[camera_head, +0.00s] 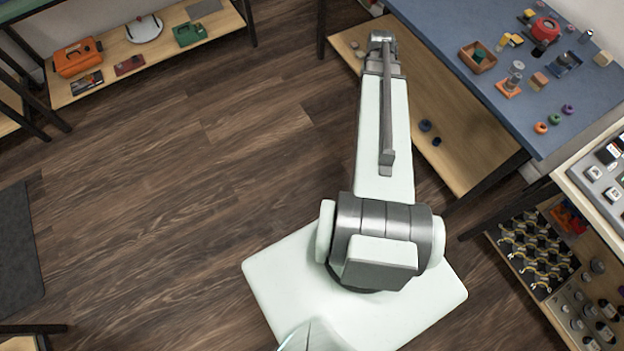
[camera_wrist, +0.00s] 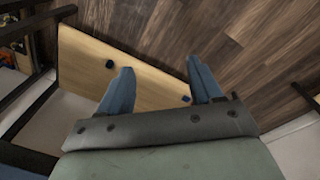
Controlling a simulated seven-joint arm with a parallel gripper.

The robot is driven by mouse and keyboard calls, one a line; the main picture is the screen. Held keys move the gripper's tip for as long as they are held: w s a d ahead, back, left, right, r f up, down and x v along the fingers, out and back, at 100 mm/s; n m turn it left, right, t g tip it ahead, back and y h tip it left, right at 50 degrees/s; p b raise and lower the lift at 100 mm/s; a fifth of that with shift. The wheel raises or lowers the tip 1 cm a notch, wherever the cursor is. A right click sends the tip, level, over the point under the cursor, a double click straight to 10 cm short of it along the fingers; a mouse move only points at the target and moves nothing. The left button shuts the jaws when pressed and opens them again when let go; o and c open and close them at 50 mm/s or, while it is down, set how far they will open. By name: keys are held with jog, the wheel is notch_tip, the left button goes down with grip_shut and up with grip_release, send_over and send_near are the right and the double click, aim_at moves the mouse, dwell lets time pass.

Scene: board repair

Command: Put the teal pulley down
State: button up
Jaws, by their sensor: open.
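My gripper (camera_wrist: 160,66) is open in the wrist view, with its two blue fingers spread wide and nothing between them but the wooden lower shelf and floor beyond. In the head view the end of my arm (camera_head: 382,42) is beside the left edge of the blue-topped workbench. A small teal-green piece (camera_head: 478,55) sits in a brown wooden tray (camera_head: 489,66) on that bench. It is too small to tell for sure that it is the teal pulley. My gripper is apart from it, to its left.
The blue benchtop (camera_head: 450,25) holds several small parts, including a red round thing (camera_head: 545,29) and an orange ring (camera_head: 540,128). Two dark blue pieces lie on the wooden lower shelf (camera_head: 465,160). Open floor (camera_head: 190,180) lies left of my arm.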

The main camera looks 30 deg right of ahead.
jog(key=s+a+f+n+g+y, duration=0.1)
jog(key=s+a+f+n, duration=0.2)
jog(key=a+f, duration=0.6)
jog(key=s+a+f+n+g+y, duration=0.1)
jog(key=s+a+f+n+g, duration=0.15)
jog(key=a+f, duration=0.75)
jog(key=s+a+f+n+g, duration=0.1)
jog(key=s+a+f+n, duration=0.1)
jog(key=s+a, duration=0.6)
jog(key=s+a+f+n+g+h, duration=0.1)
jog(key=s+a+n+g, duration=0.1)
jog(key=s+a, duration=0.7)
jog(key=shift+s+a+f+n, duration=0.25)
jog(key=shift+a+f+n, duration=0.15)
jog(key=shift+a, duration=0.1)
